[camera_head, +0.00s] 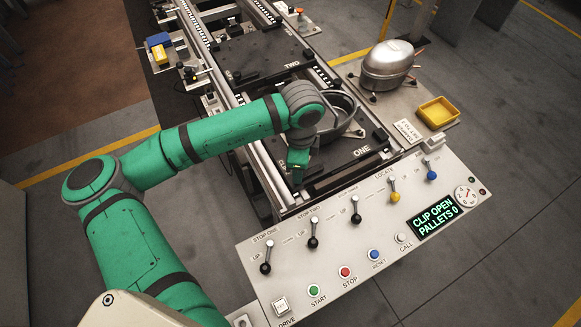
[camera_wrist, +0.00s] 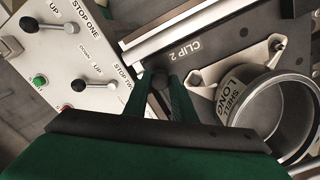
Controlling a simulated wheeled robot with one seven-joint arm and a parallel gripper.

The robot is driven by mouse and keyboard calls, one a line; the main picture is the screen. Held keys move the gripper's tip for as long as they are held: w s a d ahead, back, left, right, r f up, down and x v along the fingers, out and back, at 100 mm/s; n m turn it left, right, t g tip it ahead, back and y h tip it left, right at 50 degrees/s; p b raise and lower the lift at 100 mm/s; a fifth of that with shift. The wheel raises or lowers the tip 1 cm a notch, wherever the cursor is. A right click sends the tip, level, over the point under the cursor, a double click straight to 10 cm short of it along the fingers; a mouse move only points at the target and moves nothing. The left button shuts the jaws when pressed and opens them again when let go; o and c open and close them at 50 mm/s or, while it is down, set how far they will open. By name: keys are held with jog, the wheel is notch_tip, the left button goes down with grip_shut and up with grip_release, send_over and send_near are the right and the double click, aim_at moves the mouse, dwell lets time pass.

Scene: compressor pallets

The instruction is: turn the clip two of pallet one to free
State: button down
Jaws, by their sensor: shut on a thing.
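Pallet one (camera_head: 345,163) is the dark plate marked ONE, just behind the control panel. A round metal shell (camera_wrist: 270,110) stands on it. In the wrist view the pallet (camera_wrist: 232,38) bears the printed label CLIP 2. My gripper (camera_head: 296,178) points down at the pallet's near left corner. In the wrist view my gripper (camera_wrist: 166,88) has its green fingers on both sides of the dark clip two (camera_wrist: 160,77), shut on it beside the label. The fingers hide much of the clip, and I cannot tell its exact angle.
The control panel (camera_head: 285,258) with levers and buttons lies close in front of the pallet. Its display (camera_head: 434,216) reads CLIP OPEN PALLETS 0. Pallet two (camera_head: 265,55) is farther back on the rails. A compressor (camera_head: 388,62) and yellow tray (camera_head: 437,112) stand right.

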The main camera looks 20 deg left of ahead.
jog(key=shift+w, duration=0.1)
dwell(0.3)
jog(key=c, duration=1.5)
grip_release()
jog(key=shift+o, duration=0.2)
notch_tip(320, 180, up, 11)
jog(key=shift+d+f, duration=0.1)
